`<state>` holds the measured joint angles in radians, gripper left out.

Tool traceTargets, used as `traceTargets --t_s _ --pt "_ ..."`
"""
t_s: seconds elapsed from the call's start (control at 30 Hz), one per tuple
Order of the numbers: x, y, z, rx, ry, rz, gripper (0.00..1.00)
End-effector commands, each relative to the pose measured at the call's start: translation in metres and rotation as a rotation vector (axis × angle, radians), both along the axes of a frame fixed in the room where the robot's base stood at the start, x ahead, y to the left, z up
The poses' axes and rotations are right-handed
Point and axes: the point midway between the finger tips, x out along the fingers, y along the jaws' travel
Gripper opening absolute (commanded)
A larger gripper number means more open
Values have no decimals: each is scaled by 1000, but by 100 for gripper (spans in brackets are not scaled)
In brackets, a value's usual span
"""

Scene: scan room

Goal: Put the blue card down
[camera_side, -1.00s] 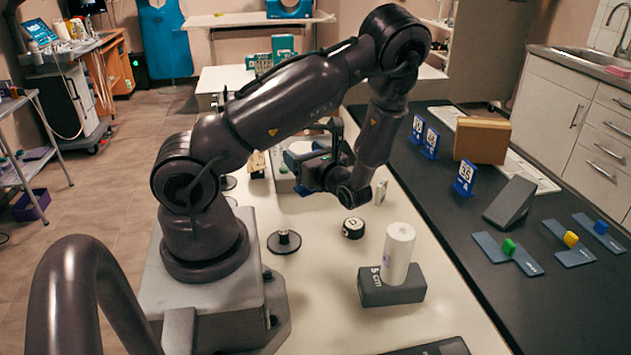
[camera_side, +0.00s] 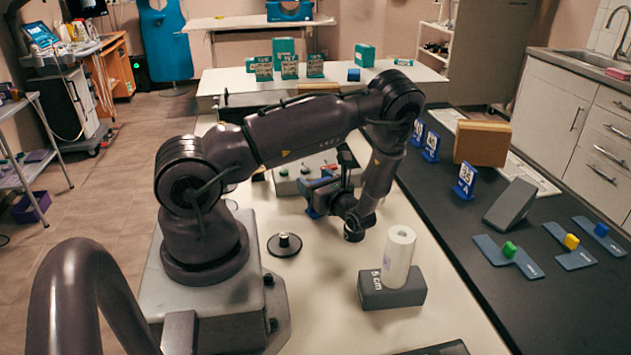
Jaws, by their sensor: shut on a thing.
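My gripper (camera_side: 316,203) is low over the white table, just in front of a grey box with buttons (camera_side: 288,182). It is shut on a small blue piece, which I take to be the blue card (camera_side: 312,213). Only a little of the card shows below the fingers, and I cannot tell whether it touches the table. Several blue cards with white number plates, one of them the 35 card (camera_side: 465,181), stand upright on the dark counter at the right.
A white roll (camera_side: 399,257) stands on a grey 5 cm block (camera_side: 391,290) to the right. A black round knob-topped base (camera_side: 284,244) stands near my arm's base. A brown block (camera_side: 482,140) and grey wedge (camera_side: 510,204) are on the dark counter (camera_side: 455,225).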

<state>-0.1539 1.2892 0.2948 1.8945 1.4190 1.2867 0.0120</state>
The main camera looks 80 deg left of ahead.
Motion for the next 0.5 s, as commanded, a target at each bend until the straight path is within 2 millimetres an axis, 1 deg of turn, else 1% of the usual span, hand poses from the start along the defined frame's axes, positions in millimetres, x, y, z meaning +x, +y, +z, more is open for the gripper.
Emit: traceTargets --t_s 0.1,0.13,0.17,0.2,0.23,0.5 --pt "0 0 -3 1 0 0 27" --pt "0 0 -3 0 -1 0 72" --pt "0 0 -3 0 -1 0 79" --pt "0 0 -3 0 -1 0 88" --pt "0 0 -3 0 0 0 91" --pt "0 0 -2 0 -1 0 91"
